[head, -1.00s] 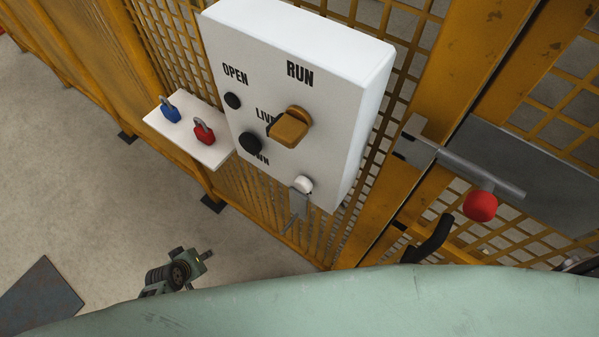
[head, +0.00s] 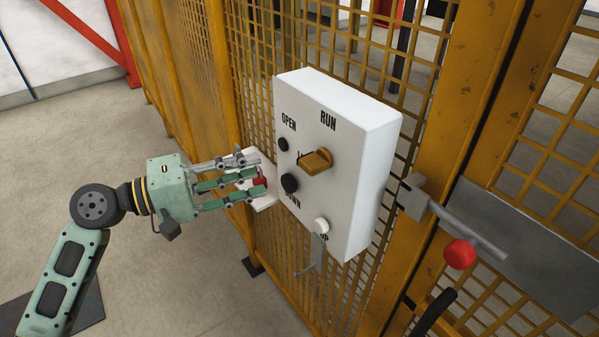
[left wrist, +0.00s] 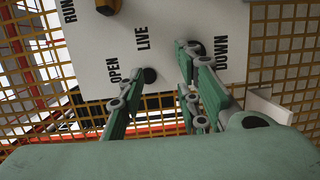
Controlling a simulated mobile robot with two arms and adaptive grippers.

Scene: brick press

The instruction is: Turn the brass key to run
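The brass key (head: 317,161) sits on the front of the white control box (head: 352,125), below the word RUN and partly over the word LIVE. In the left wrist view the key (left wrist: 108,6) is cut off by the top edge. My left gripper (head: 259,176) is open and empty, left of the box with its fingers pointing toward it. The key is to the right of the fingertips, apart from them. In the left wrist view the spread fingers (left wrist: 160,80) show in front of the box's face. My right gripper is out of view.
Black buttons (head: 283,145) and (head: 290,183) and a white one (head: 321,225) are on the box. A white shelf (head: 264,204) with a red padlock (head: 260,182) is behind my fingers. Yellow mesh fence surrounds the box; a red-knobbed latch (head: 460,253) is at right.

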